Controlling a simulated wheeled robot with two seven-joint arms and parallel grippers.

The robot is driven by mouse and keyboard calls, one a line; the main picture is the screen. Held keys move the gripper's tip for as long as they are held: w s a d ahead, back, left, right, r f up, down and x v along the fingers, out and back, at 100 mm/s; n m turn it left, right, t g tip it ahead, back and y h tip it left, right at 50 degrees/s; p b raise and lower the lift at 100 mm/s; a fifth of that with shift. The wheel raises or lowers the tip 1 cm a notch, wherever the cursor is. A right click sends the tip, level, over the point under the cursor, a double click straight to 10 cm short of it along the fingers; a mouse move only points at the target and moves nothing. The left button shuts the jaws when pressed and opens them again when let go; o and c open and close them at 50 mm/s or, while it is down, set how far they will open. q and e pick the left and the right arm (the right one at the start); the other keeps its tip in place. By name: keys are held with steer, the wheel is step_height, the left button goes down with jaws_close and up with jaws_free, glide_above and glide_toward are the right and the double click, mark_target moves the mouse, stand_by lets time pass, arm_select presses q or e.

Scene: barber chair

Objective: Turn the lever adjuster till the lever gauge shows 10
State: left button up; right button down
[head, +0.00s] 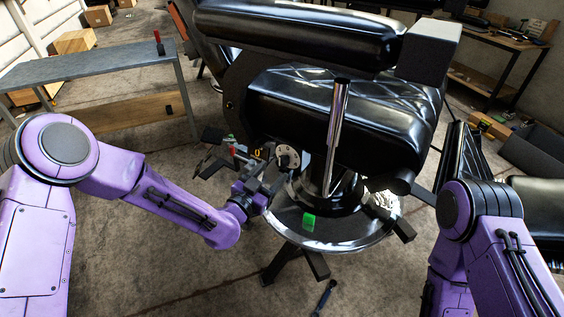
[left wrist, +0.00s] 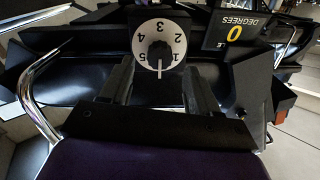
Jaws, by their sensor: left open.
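The lever adjuster (left wrist: 160,45) is a round white dial with upside-down numerals and a dark centre knob, seen in the left wrist view. In the head view the dial (head: 288,156) is a small disc at the left side of the barber chair. The lever gauge (left wrist: 236,33) is a black panel showing a yellow 0 above the word DEGREES, upside down in the left wrist view. It also shows small in the head view (head: 257,153). My left gripper (left wrist: 158,82) is open, its fingers on either side below the dial, with nothing visibly held. My right gripper is out of view.
The black barber chair (head: 330,110) stands on a shiny round base (head: 345,235). A green block (head: 309,222) lies on the base. A grey table (head: 90,70) stands at the left. Open floor (head: 190,270) lies in front left.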

mark_target(280, 165)
arm_select(q)
steer(key=x, duration=0.6)
steer(key=shift+w, duration=0.1)
steer(key=c, duration=1)
steer(key=shift+c, duration=0.2)
